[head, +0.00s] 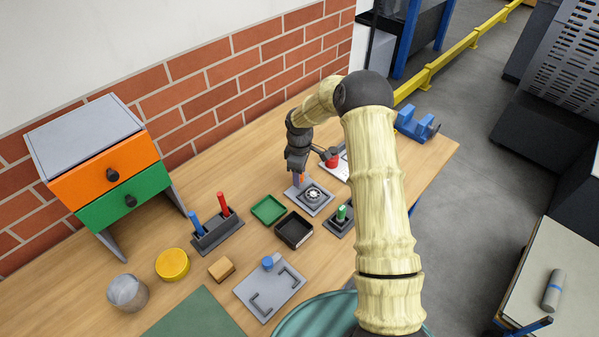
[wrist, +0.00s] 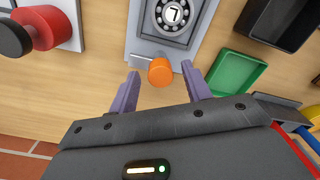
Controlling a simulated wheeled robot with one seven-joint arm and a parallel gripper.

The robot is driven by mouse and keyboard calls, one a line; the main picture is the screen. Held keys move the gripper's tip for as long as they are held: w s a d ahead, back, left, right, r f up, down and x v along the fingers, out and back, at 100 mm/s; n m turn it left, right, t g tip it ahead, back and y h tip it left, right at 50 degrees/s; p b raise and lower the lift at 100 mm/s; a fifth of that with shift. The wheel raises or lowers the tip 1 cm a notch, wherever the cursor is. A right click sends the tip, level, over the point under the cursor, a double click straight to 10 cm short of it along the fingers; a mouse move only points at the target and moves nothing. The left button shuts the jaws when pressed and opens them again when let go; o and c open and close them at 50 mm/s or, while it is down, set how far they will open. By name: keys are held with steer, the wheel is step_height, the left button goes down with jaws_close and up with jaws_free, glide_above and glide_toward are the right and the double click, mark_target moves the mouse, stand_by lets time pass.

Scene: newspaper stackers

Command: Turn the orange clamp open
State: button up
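The orange clamp (wrist: 160,72) shows in the wrist view as a round orange knob at the near edge of a grey fixture plate (wrist: 140,30). A metal ring part (wrist: 173,14) sits on that plate. My gripper (wrist: 160,69) is open, one purple finger on each side of the orange knob, with gaps on both sides. In the head view my gripper (head: 298,165) is above the fixture's back edge, and a bit of the orange clamp (head: 301,178) shows beneath it. I cannot tell the clamp's exact turn angle.
A red knob (wrist: 42,28) on a white plate is left of the fixture in the wrist view. A green tray (wrist: 237,73) and a black tray (wrist: 283,20) lie to the right. In the head view a holder (head: 217,238) with red and blue handles stands to the left.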

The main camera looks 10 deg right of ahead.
step_height(320, 180, up, 17)
steer(key=b, duration=0.3)
steer(key=shift+r, duration=0.2)
stand_by(0.5)
steer(key=s+d+f+m+t, duration=0.1)
steer(key=s+m, duration=0.5)
steer(key=s, duration=0.7)
steer(key=s+d+f+m+t, duration=0.1)
steer(key=s+m, duration=0.5)
steer(key=s, duration=0.8)
steer(key=shift+s+d+m+t, duration=0.3)
steer(key=shift+d+m+t, duration=0.1)
